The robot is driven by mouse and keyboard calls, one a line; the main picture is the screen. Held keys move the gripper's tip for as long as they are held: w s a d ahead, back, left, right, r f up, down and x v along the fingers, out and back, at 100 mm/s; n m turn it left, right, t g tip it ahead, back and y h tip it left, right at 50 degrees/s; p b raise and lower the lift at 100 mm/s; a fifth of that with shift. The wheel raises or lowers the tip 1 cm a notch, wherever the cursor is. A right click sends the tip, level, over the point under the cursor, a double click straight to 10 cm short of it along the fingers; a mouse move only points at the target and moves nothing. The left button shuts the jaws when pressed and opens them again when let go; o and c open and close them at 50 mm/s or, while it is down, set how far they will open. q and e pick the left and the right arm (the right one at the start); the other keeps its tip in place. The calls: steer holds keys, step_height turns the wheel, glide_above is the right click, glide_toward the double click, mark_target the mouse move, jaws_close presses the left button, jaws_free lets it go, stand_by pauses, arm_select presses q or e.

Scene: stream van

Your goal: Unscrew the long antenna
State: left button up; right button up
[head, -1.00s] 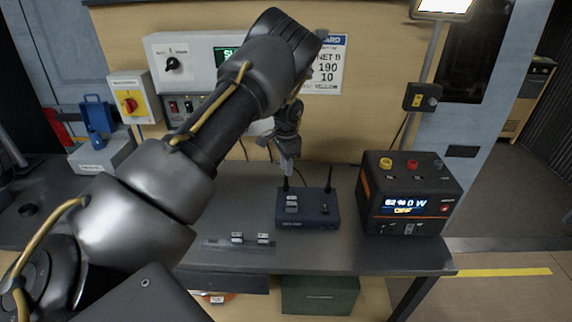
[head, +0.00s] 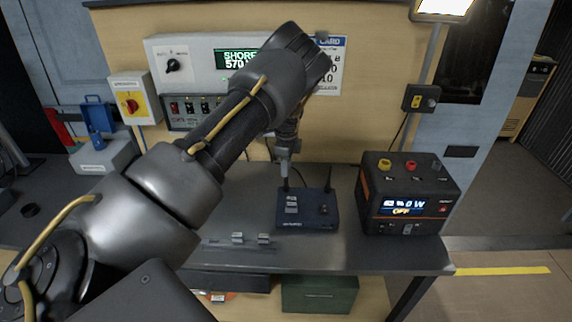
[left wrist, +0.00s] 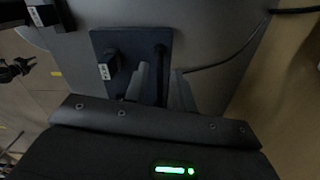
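The dark blue router box (head: 308,212) stands on the grey bench. Its right antenna (head: 329,178) stands free. Its left antenna (head: 286,185) stands right below my left gripper (head: 284,160), and its upper part is hidden there. In the left wrist view, the two grey fingers of my left gripper (left wrist: 160,88) are apart, with a dark antenna (left wrist: 160,58) between or just beyond their tips. I cannot tell whether they touch it. A dark claw-like shape at the left edge of that view may be my right gripper (left wrist: 16,70); its state is unclear.
A black and orange power unit (head: 408,200) reading OFF stands right of the router. Small light modules (head: 238,239) lie on the bench front. A grey panel with a display (head: 190,58) is on the wall behind. Bench space between router and power unit is narrow.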

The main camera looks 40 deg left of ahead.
arm_select(q)
steer(key=shift+m, duration=0.4)
steer(key=m, duration=0.3)
steer(key=shift+m, duration=0.4)
jaws_close()
steer(key=n, duration=0.4)
steer(key=shift+p, duration=0.4)
steer(key=shift+n, duration=2.1)
